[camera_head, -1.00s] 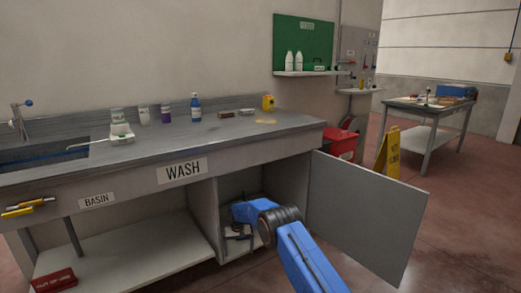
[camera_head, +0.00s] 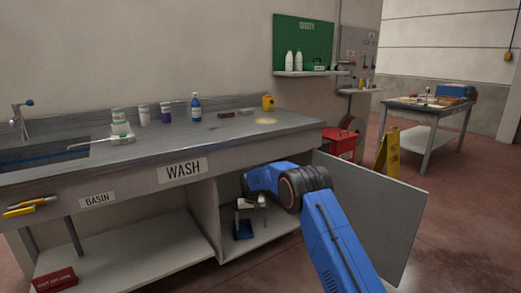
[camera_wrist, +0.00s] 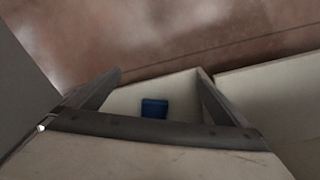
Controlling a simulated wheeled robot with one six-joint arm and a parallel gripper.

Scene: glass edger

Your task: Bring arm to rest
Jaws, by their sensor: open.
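My blue arm reaches toward the open cabinet (camera_head: 205,222) under the wash bench. My gripper (camera_head: 250,204) is at the cabinet opening, open, with nothing between its fingers. In the wrist view my gripper (camera_wrist: 159,74) also shows its two fingers spread apart. A small blue object (camera_head: 243,230) stands on the cabinet floor below the gripper, apart from it. It also shows in the wrist view (camera_wrist: 154,108) as a dark blue block on the pale floor. My arm hides part of the cabinet's right side.
The cabinet door (camera_head: 378,210) stands open to the right, close beside my arm. The bench top (camera_head: 225,135) above carries several bottles and small items. A yellow floor sign (camera_head: 387,152) and a red bin (camera_head: 341,143) stand behind the door. Floor at right is open.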

